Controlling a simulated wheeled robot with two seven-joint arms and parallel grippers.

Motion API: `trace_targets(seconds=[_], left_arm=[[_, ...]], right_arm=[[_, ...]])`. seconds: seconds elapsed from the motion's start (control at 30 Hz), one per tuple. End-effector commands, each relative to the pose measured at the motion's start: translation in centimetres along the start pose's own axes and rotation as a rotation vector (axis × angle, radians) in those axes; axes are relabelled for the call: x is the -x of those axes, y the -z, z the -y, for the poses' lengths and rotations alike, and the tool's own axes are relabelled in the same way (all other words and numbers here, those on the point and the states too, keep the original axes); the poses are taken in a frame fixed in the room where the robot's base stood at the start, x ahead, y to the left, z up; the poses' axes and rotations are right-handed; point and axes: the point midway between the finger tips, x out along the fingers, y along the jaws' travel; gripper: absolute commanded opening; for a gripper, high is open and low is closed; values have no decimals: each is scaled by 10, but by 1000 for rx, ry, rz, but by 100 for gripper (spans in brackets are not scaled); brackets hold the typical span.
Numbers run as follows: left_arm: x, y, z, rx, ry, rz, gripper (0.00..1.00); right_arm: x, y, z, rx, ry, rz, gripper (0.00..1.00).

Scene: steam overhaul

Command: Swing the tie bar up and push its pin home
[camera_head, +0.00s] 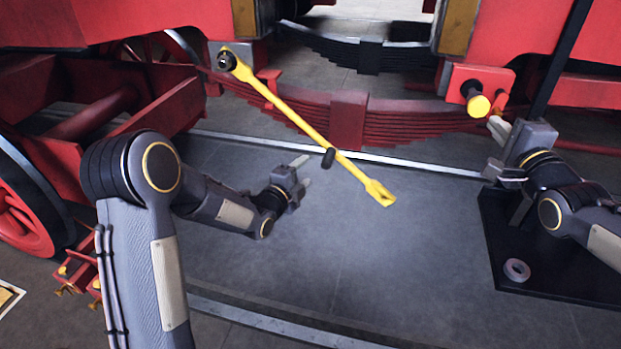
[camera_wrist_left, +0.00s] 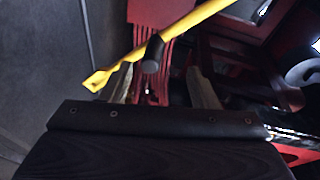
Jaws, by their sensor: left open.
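The yellow tie bar (camera_head: 292,115) hangs at a slant from a pivot on the red frame at upper left. Its slotted free end (camera_head: 378,193) is low and to the right. A black handle (camera_head: 328,158) sticks out of the bar; it also shows in the left wrist view (camera_wrist_left: 152,56). My left gripper (camera_head: 303,171) is open, just left of the handle. In the left wrist view the handle appears between its fingers (camera_wrist_left: 160,82), apparently not gripped. The yellow-ended pin (camera_head: 478,105) projects from a red bracket at right. My right gripper (camera_head: 497,130) is close below it; its finger gap is unclear.
A red leaf spring (camera_head: 348,122) lies behind the bar. A black tray (camera_head: 550,285) with a small pale ring (camera_head: 517,270) is at lower right. A red wheel (camera_head: 25,215) stands at left. The grey floor (camera_head: 400,270) in the middle is clear.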

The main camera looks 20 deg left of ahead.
Motion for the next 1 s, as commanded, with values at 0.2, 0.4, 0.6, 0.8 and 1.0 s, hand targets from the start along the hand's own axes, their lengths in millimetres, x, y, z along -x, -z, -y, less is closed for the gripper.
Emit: trace_targets(seconds=[0.2,0.4,0.6,0.8,1.0], left_arm=[[-16,13,-18,-133,78,-54,55],[-27,15,-18,-149,90,-60,55],[-50,16,-16,-147,89,-59,55],[-74,18,-14,-146,89,-59,55],[-93,19,-12,-145,88,-59,55]], right_arm=[[0,0,0,0,0,0,0],[0,0,0,0,0,0,0],[0,0,0,0,0,0,0],[0,0,0,0,0,0,0],[0,0,0,0,0,0,0]])
